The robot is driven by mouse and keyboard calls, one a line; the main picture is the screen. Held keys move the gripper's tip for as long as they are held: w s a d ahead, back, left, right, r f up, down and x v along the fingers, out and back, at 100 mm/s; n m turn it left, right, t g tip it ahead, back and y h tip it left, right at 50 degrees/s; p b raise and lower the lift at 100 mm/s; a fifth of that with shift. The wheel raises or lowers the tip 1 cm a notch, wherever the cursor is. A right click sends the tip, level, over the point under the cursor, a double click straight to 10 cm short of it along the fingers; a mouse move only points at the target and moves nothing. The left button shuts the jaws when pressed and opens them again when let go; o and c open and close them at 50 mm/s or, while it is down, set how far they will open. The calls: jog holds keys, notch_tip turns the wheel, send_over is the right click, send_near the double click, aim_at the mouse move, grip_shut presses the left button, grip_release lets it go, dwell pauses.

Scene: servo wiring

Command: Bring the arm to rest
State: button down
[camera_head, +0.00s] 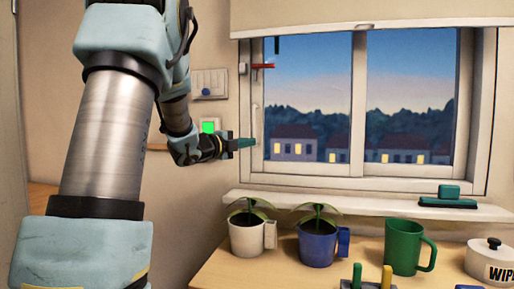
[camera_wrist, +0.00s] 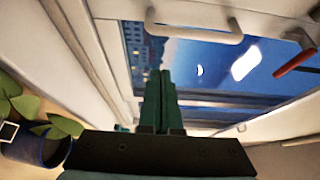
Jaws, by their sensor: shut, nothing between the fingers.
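My arm reaches forward on the left side of the head view. My gripper (camera_head: 250,142) is level, beside the left frame of the window (camera_head: 318,112), with its green fingers pointing right. It is shut and holds nothing. In the wrist view the two green fingers (camera_wrist: 160,78) lie together, in front of the window glass. I cannot tell whether the fingertips touch the window.
A red piece (camera_head: 263,66) sits high on the window frame. Below stand a white pot (camera_head: 245,238), a blue pot (camera_head: 317,248), a green mug (camera_head: 404,247) and a wipes tub (camera_head: 490,262).

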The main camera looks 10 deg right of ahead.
jog(key=s+a+f+n+y+p, duration=0.4)
jog(key=a+f+n+y, duration=0.7)
jog(key=a+n, duration=0.4)
jog(key=s+a+f+n+g+y, duration=0.1)
jog(key=s+f+n+g, duration=0.2)
jog(key=s, duration=0.5)
jog(key=s+a+f+n+g+y+p, duration=0.1)
jog(key=s+f+n+g, duration=0.2)
jog(key=s, duration=0.5)
jog(key=s+a+f+n+g+y+p, duration=0.1)
jog(key=s+f+n+g, duration=0.2)
jog(key=s+n, duration=0.3)
jog(key=shift+s+a+f, duration=0.15)
jog(key=shift+s+f, duration=0.55)
jog(key=shift+s, duration=0.5)
